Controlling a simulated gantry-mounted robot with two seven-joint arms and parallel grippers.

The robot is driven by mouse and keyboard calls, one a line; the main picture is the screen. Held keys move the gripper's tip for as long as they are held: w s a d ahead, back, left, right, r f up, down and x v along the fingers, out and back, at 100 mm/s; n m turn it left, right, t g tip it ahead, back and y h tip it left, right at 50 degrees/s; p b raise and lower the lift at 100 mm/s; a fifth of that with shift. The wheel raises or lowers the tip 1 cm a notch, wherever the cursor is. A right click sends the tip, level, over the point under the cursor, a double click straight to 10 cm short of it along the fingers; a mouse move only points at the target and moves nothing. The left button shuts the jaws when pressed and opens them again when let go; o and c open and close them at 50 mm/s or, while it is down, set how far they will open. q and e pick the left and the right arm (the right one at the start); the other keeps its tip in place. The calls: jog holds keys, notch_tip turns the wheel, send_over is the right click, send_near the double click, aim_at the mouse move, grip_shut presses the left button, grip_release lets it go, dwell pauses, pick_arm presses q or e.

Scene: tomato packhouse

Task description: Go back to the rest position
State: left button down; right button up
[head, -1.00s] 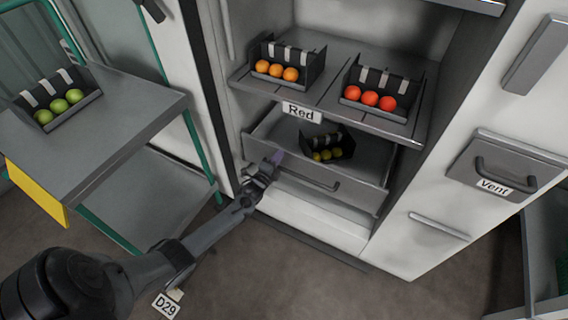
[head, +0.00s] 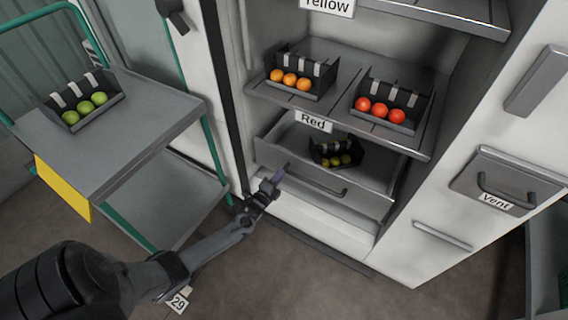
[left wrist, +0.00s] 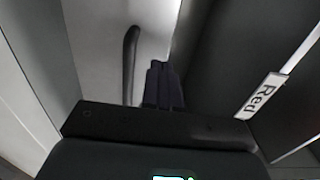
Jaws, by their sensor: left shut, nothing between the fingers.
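My left gripper (head: 275,180) is shut and empty in the head view. It is in front of the cabinet, just left of the handle of the open lower drawer (head: 375,201). I cannot tell whether it touches the drawer front. In the left wrist view its dark fingers (left wrist: 162,85) are together, beside a dark curved handle (left wrist: 130,65). My right gripper is not in view.
The drawer holds a black crate (head: 322,155) of yellow-green fruit. The shelf above, labelled Red (head: 313,121), bears crates of orange and red tomatoes. A trolley (head: 150,112) with a green-tomato crate stands left. Floor shows between trolley and cabinet.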

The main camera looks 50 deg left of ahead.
pick_arm(q)
jog(key=r+p+v, duration=0.2)
jog(key=p+v, duration=0.6)
jog(key=v, duration=0.3)
jog(key=s+d+r+n+g+h+p, duration=0.25)
jog(key=d+r+p, duration=0.55)
jog(key=d+r, duration=0.4)
jog(key=s+d+r+n+g+h+p, duration=0.25)
jog(key=d+r+p, duration=0.6)
jog(key=r, duration=0.45)
jog(key=s+d+r+n+g+h, duration=0.1)
jog(key=s+d+r+n+g, duration=0.25)
jog(key=s+r, duration=0.2)
jog(key=s+d+r+n+g, duration=0.2)
jog(key=s+r+n+g, duration=0.2)
jog(key=s+g, duration=0.15)
jog(key=w+p+v, duration=0.3)
jog(key=p+v, duration=0.9)
jog(key=w+r+p+v, duration=0.1)
jog(key=w+p+v, duration=0.2)
jog(key=p+v, duration=0.9)
jog(key=w+r+p+v, duration=0.1)
jog(key=w+p+v, duration=0.2)
jog(key=p+v, duration=0.9)
jog(key=shift+s+r+t+p, duration=0.15)
jog(key=shift+r+t+p, duration=0.3)
jog(key=shift+p, duration=0.5)
